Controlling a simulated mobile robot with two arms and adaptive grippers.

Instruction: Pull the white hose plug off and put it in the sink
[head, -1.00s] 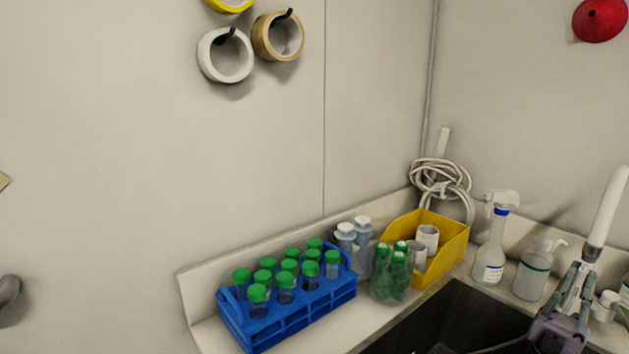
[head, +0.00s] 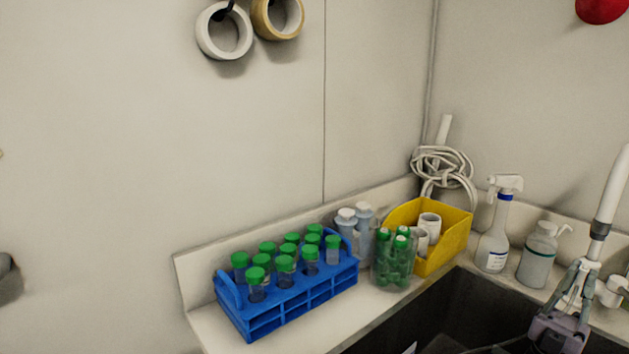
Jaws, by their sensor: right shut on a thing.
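My right gripper (head: 578,284) is at the lower right of the head view, over the back right edge of the dark sink (head: 470,285). Its fingers are shut near the grey lower end of an upright, slightly tilted white tube-like piece (head: 613,190). This may be the white hose plug, but I cannot tell for sure. The exact contact is small and partly hidden by the fingers. A coiled white hose (head: 441,165) with an upright white end sits in the back corner. My left gripper is not in view.
A blue rack (head: 290,315) of green-capped tubes stands on the counter left of the sink. Behind the sink are a jar of green-capped tubes (head: 391,268), a yellow bin (head: 456,240), a spray bottle (head: 495,235) and a pump bottle (head: 537,262). The visible sink interior looks mostly clear.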

